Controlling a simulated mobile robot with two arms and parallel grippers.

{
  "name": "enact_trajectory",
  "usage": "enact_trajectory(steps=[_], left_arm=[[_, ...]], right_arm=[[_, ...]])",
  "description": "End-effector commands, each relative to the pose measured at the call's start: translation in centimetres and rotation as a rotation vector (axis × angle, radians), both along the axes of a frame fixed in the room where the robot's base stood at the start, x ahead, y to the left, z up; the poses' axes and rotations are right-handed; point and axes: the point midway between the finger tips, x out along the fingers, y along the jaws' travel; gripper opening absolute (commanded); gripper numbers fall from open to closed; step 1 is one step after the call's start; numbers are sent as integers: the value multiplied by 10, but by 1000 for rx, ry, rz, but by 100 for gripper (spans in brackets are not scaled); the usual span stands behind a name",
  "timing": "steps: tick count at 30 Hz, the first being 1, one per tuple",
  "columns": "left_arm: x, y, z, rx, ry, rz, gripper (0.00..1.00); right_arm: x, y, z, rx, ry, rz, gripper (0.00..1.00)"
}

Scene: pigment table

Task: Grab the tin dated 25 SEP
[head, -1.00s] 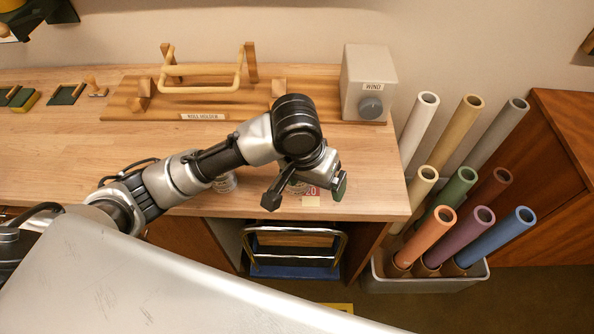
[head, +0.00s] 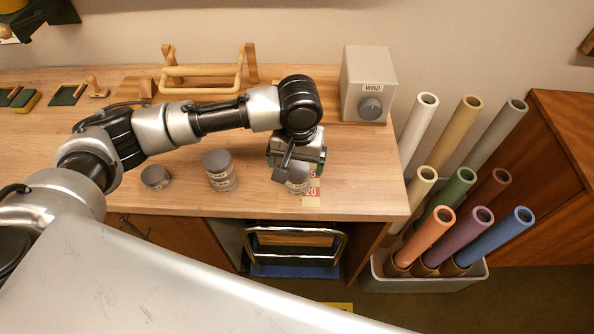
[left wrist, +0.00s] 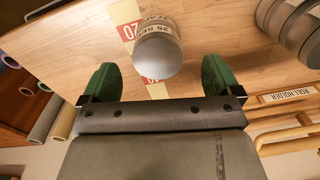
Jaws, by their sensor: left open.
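The tin labelled 25 SEP (left wrist: 157,28) shows in the left wrist view, with a grey lid and a pale label. In the head view the same tin (head: 298,186) stands near the table's front edge, partly hidden by my left gripper. My left gripper (head: 300,168) is open over it. In the left wrist view the green fingertips of my left gripper (left wrist: 160,64) are on either side of the tin, with a gap on each side. My right gripper is not in view.
A stack of tins (head: 220,178) and a single tin (head: 155,177) stand to the left. A red and cream numbered strip (head: 312,190) lies beside the tin. The roll holder (head: 205,85) and WIND box (head: 365,75) are behind. A bin of tubes (head: 430,286) stands right.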

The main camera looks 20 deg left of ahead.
Motion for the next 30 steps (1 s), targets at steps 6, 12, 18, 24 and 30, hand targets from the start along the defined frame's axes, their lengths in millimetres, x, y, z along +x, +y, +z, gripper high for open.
enact_trajectory(steps=[6,12,18,24,30], left_arm=[[3,-1,-32,3,3,0,93],[3,-1,-41,0,0,-2,93],[3,-1,-41,0,0,-2,83],[3,-1,-41,0,0,-2,53],[4,-1,-41,0,0,-1,34]], right_arm=[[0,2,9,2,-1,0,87],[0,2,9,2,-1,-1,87],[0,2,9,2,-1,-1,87],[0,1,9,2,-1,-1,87],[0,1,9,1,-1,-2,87]])
